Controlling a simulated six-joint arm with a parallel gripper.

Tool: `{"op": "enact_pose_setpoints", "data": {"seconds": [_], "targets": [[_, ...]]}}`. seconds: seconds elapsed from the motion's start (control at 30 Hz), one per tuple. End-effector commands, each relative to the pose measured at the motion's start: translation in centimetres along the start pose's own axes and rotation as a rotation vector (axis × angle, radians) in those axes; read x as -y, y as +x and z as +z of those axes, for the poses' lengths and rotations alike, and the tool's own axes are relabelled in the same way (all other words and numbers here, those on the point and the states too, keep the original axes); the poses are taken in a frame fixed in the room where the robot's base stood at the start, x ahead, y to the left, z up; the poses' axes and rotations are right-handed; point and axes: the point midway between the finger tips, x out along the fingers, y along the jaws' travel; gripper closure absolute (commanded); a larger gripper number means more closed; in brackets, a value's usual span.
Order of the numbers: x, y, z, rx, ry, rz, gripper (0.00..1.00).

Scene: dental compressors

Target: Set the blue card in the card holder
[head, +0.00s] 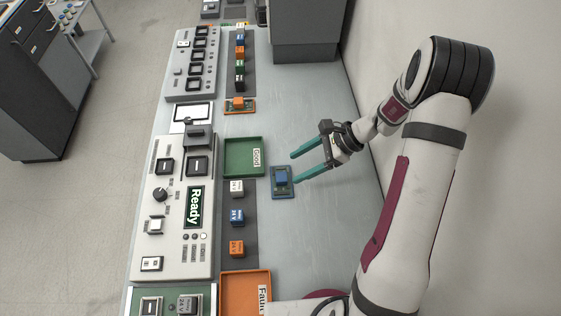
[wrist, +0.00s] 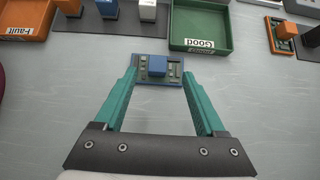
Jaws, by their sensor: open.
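The blue card (head: 282,192) is a small blue-edged circuit board with a raised blue block, lying flat on the grey bench. It also shows in the wrist view (wrist: 145,82), framed between the fingertips. My gripper (head: 294,168) has two teal fingers, spread open and empty, just right of the card in the head view. The fingers point toward the card in the wrist view (wrist: 159,75); I see no grip on it, and their height above the bench is unclear. A grey bracket (head: 198,133) at the panel edge may be the card holder; I cannot tell.
A green "Good" tray (head: 230,172) stands beside the card, an orange "Fault" tray (head: 232,286) toward the front. Coloured blocks stand on a dark strip (head: 250,205). An orange card (head: 239,112) lies farther back. A control panel reads "Ready" (head: 195,207).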

Motion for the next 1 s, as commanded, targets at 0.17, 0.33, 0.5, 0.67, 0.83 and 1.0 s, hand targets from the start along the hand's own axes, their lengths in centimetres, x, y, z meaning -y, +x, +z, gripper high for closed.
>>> {"op": "enact_pose_setpoints", "data": {"seconds": [0.17, 0.33, 0.5, 0.67, 0.83, 1.0], "targets": [[-0.4, 3.6, -0.5, 0.000, 0.000, 0.006, 0.28], [-0.4, 5.6, -0.4, -0.001, -0.002, 0.004, 0.28], [-0.3, 5.6, -0.4, -0.001, -0.003, 0.003, 0.28], [-0.3, 5.6, -0.4, -0.001, -0.003, 0.003, 0.53], [-0.3, 5.6, -0.4, -0.001, -0.003, 0.003, 0.83], [-0.3, 5.6, -0.4, -0.001, -0.003, 0.004, 1.00]]}}
